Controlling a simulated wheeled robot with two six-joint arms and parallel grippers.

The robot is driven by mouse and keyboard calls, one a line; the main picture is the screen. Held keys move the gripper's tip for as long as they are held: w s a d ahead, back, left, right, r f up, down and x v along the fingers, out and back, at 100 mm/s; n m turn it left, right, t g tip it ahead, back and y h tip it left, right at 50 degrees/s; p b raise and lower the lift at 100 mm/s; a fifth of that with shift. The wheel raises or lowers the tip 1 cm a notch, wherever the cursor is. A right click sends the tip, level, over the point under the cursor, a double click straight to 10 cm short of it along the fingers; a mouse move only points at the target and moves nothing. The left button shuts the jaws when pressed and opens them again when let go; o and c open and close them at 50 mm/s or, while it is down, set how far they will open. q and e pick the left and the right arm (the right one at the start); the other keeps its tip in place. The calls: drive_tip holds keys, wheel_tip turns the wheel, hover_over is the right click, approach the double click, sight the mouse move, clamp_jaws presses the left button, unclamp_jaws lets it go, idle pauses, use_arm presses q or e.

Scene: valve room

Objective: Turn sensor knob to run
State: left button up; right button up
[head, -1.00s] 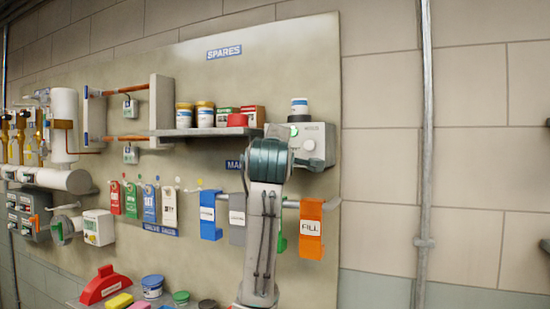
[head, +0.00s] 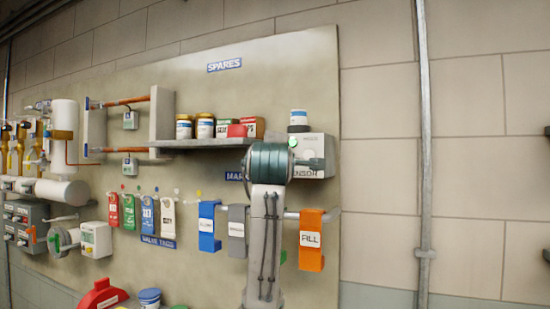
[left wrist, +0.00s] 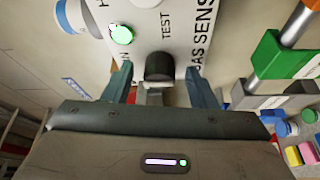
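The gas sensor (head: 318,145) is a pale box at the right end of the board, with a lit green lamp (head: 292,142). In the left wrist view its face (left wrist: 180,20) shows the word TEST and part of GAS SENSOR. The dark round knob (left wrist: 160,67) sits on that face; its pointer direction cannot be read. My left gripper (left wrist: 161,84) is open, its fingers on either side of the knob with gaps visible. In the head view my left gripper (head: 316,164) is in front of the box and hides the knob. My right gripper is not in view.
A spares shelf (head: 205,143) with cans stands left of the sensor. A white and blue container (head: 298,122) sits on top of the box. Blue, grey and orange tags (head: 312,240) hang on a rail below. A vertical pipe (head: 425,150) runs right of the board.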

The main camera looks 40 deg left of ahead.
use_arm(q)
drive_tip(key=b+v, duration=0.4)
drive_tip(key=v, duration=0.6)
drive_tip(key=shift+s+d, duration=0.25)
drive_tip(key=shift+s, duration=0.1)
drive_tip(key=shift+f, duration=0.1)
